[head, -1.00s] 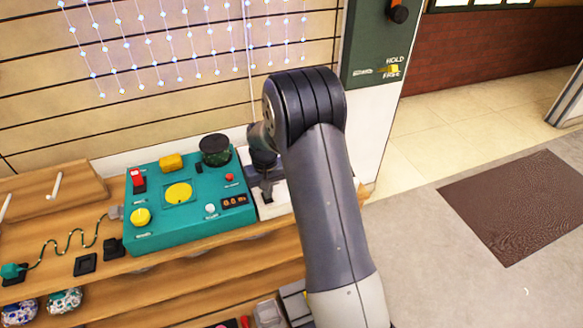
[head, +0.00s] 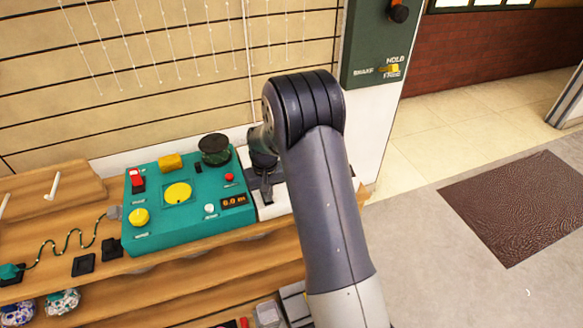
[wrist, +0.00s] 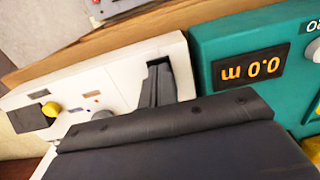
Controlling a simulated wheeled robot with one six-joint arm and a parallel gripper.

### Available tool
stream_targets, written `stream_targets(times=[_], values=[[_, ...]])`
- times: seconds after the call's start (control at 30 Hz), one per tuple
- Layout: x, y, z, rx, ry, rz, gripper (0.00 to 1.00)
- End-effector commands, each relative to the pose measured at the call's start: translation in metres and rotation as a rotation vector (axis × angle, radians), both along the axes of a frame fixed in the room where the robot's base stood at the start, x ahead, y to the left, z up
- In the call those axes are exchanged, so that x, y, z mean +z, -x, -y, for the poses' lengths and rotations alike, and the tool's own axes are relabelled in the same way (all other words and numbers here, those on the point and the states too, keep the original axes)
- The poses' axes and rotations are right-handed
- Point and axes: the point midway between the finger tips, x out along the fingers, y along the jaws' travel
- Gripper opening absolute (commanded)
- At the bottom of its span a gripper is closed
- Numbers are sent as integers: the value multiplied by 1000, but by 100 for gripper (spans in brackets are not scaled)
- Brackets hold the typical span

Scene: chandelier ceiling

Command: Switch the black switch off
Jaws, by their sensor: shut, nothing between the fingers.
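My gripper (head: 266,194) is shut and empty, pointing down at a white control box (head: 273,210) just right of the teal panel. In the wrist view the closed dark fingers (wrist: 163,88) reach over a black slot or switch recess on the white box (wrist: 118,85). The fingers cover most of this black part, so I cannot tell the switch's position or whether they touch it. The hanging string lights (head: 190,40) on the wall look unlit, as plain white strands.
The teal panel (head: 165,228) carries yellow, red and white controls, a dark round knob (head: 214,150) and an orange display. A green cabinet (head: 365,50) stands behind my arm. Open floor lies right.

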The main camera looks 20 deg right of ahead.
Motion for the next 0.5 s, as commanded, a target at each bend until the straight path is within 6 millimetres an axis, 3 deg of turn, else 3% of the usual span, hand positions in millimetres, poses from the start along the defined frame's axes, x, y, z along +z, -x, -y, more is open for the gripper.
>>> stream_targets(times=[0.5], values=[[38, 0, 0, 0, 0, 1, 0]])
